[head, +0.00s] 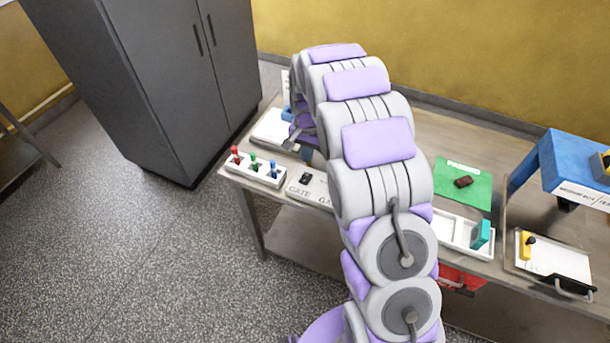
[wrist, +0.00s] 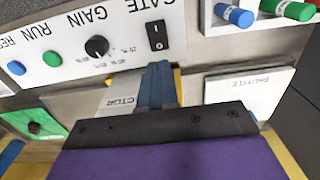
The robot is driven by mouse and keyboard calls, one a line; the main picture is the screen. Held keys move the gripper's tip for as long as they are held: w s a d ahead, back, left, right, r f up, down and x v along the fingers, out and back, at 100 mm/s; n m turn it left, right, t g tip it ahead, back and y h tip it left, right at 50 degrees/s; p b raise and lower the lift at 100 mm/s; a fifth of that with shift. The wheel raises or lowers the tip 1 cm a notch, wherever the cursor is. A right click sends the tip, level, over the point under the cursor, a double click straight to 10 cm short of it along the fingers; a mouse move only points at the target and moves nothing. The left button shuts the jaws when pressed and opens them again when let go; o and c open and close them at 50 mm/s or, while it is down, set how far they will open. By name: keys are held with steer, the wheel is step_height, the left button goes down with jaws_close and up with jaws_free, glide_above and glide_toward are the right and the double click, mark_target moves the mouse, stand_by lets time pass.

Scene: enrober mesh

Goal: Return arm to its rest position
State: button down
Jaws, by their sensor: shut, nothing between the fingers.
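My gripper (wrist: 158,85) shows in the wrist view with its blue fingers together and nothing between them. Its fingertips are just below the lettered control panel (wrist: 120,28), over a pale plate; I cannot tell whether they touch anything. In the head view my purple and grey arm reaches up and over the metal table (head: 440,135), bending toward its left end. The fingertips cannot be made out clearly there. My arm covers part of the control panel (head: 302,190) and the middle of the table.
A white lever box (head: 255,170) with red, green and blue levers stands at the table's left front. A green mat (head: 448,188) with a brown piece, a white tray (head: 458,236) and a blue machine (head: 560,165) lie right. A dark cabinet (head: 165,75) stands left. Floor at left is clear.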

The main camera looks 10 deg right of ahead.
steer(key=s+r+n, duration=0.2)
steer(key=s+r, duration=0.6)
steer(key=s, duration=0.1)
steer(key=s+r+n+g, duration=0.1)
steer(key=s+r, duration=0.3)
steer(key=s, duration=1.2)
steer(key=s+r+n, duration=0.3)
steer(key=s+n, duration=0.1)
steer(key=s, duration=1.3)
steer(key=shift+r+g, duration=0.4)
